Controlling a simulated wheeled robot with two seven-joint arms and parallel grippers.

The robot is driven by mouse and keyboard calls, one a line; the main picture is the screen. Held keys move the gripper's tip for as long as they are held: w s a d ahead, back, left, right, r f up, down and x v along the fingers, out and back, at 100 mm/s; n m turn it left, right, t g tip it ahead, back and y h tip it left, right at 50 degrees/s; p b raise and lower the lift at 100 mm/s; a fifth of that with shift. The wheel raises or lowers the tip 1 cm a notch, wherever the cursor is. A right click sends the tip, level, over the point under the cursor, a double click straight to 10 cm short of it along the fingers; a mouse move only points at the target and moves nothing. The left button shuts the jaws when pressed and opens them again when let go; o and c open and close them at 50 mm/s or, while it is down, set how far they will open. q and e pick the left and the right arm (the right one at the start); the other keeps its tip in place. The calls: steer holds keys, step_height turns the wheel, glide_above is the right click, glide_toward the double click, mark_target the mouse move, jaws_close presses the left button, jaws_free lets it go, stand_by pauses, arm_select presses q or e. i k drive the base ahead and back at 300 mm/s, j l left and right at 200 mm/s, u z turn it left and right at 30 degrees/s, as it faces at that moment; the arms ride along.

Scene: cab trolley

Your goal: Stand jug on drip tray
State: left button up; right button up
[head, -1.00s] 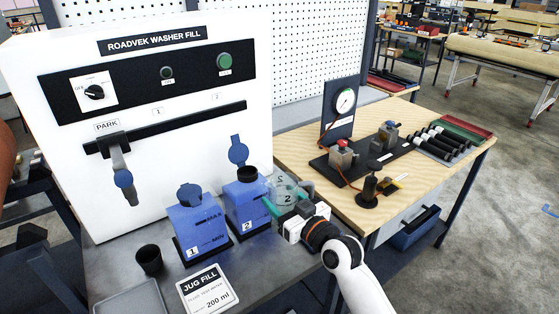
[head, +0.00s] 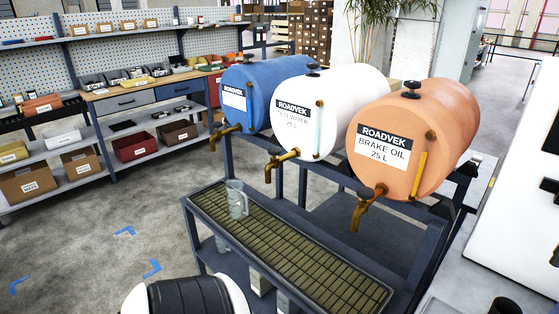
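A clear jug (head: 237,199) shows in the head view at the far left end of the drip tray (head: 290,245). It looks upright, with its base on the tray's grating. The tray is long, with a brownish grid and a dark frame, below the drum taps. The jug is left of the white drum's tap. Neither of my grippers is in view. Only a white and black link of my own arm (head: 190,298) shows at the bottom edge. I cannot tell whether this jug is the one gripped earlier.
Blue (head: 262,88), white (head: 318,110) and orange (head: 408,140) drums lie on a dark rack with brass taps over the tray. Shelves with boxes (head: 70,150) stand behind left. The floor at left is clear. A white panel (head: 515,210) stands at right.

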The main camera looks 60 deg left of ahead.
mark_target(303, 260)
steer(key=k+j, duration=0.1)
steer(key=j, duration=0.4)
steer(key=k+j, duration=0.1)
steer(key=j, duration=0.4)
steer(key=k+j, duration=0.1)
steer(key=j, duration=0.4)
steer(key=k+j, duration=0.15)
steer(key=j, duration=0.35)
steer(key=k+j, duration=0.1)
steer(key=j, duration=0.4)
steer(key=k+j, duration=0.1)
steer(key=j, duration=0.4)
steer(key=u, duration=0.05)
